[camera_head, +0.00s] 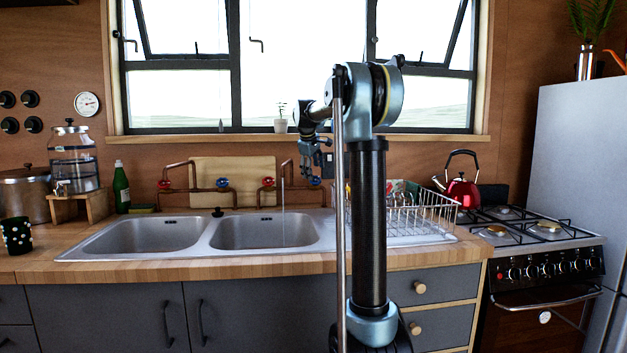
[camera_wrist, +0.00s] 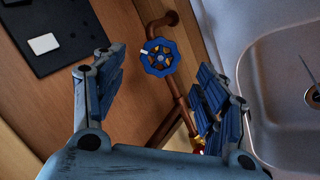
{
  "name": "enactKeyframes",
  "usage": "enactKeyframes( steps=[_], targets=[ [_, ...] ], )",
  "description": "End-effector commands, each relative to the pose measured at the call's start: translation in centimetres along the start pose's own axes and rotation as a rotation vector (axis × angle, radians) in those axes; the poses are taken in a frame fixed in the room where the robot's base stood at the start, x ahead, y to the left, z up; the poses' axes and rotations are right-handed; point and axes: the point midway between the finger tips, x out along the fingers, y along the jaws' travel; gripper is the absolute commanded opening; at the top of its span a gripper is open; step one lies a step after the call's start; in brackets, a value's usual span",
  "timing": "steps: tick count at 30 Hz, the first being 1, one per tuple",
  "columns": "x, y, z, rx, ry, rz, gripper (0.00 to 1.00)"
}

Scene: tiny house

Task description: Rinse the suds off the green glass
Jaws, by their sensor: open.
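My gripper (camera_head: 318,168) hangs above the right end of the right copper tap, behind the right sink basin (camera_head: 262,231). In the wrist view my gripper (camera_wrist: 160,64) is open and empty, with the blue tap handle (camera_wrist: 159,58) seen between its fingers. I cannot tell whether they touch it. A red tap handle (camera_head: 268,182) is at the left of the same tap. A thin pale stream, apparently water (camera_head: 283,200), falls from the spout into the right basin. I cannot pick out a green glass or suds in either view.
A wire dish rack (camera_head: 425,212) with items stands right of the basins, partly behind my arm. A green bottle (camera_head: 121,189) and dark spotted cup (camera_head: 17,236) are left. A red kettle (camera_head: 461,192) sits on the stove (camera_head: 515,228). The left basin (camera_head: 143,236) looks empty.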

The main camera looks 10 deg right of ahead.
Motion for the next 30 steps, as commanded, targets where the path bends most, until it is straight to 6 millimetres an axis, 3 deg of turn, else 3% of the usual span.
enactKeyframes(
  steps=[6, 12, 30],
  targets=[
    [-4.0, -0.1, 0.0, -0.001, 0.0, 0.0, 0.66],
    [-6.2, 0.0, 0.0, -0.001, -0.001, -0.001, 0.66],
    [-6.8, 0.0, 0.1, 0.001, -0.001, -0.001, 0.66]
  ],
)
